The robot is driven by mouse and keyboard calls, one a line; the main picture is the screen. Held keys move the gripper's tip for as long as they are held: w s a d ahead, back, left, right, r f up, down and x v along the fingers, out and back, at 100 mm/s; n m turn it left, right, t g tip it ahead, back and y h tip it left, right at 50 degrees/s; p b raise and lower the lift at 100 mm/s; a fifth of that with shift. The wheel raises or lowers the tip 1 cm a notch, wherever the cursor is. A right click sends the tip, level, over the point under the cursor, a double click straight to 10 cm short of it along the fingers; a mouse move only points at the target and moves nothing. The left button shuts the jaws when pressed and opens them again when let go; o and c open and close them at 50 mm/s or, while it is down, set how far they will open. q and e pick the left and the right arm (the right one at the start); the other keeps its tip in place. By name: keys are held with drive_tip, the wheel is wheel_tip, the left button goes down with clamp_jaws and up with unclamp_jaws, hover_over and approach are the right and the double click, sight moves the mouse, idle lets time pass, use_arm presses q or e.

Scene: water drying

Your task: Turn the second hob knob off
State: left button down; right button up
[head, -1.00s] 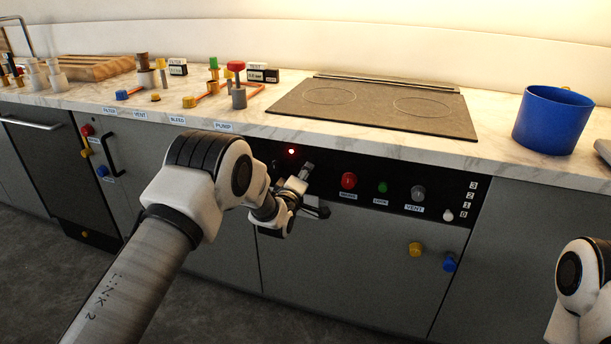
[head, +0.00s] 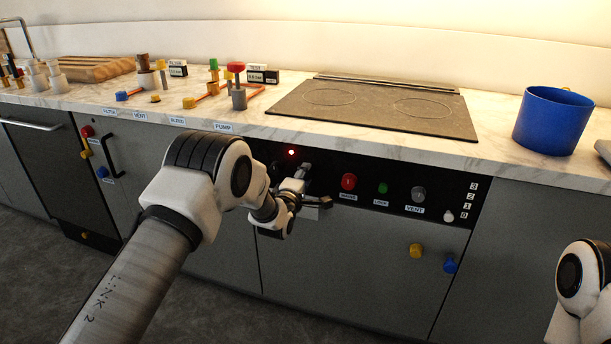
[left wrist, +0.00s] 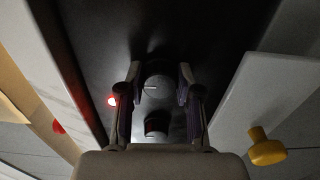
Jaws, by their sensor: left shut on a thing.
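My left gripper (head: 316,186) is at the black hob panel (head: 330,168), below the hob. In the left wrist view its two fingers (left wrist: 158,84) stand on either side of a dark round knob (left wrist: 158,92) with a short pale mark, and are shut on it. A second dark knob (left wrist: 156,127) shows closer to the gripper's palm, outside the grip. A lit red lamp (head: 291,152) is just above the gripper, and also glows in the left wrist view (left wrist: 112,100). The held knob is hidden in the head view. My right gripper is out of view.
Right of the gripper, the panel carries a red button (head: 348,181), a green button (head: 382,187) and a grey knob (head: 418,193). The hob (head: 375,105) on the counter is clear. A blue pot (head: 552,120) stands to its right.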

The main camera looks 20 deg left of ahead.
use_arm(q)
drive_tip(key=c, duration=0.8)
unclamp_jaws()
drive_tip(key=shift+o, duration=0.2)
drive_tip(key=s, duration=1.2)
drive_tip(key=shift+a, duration=0.25)
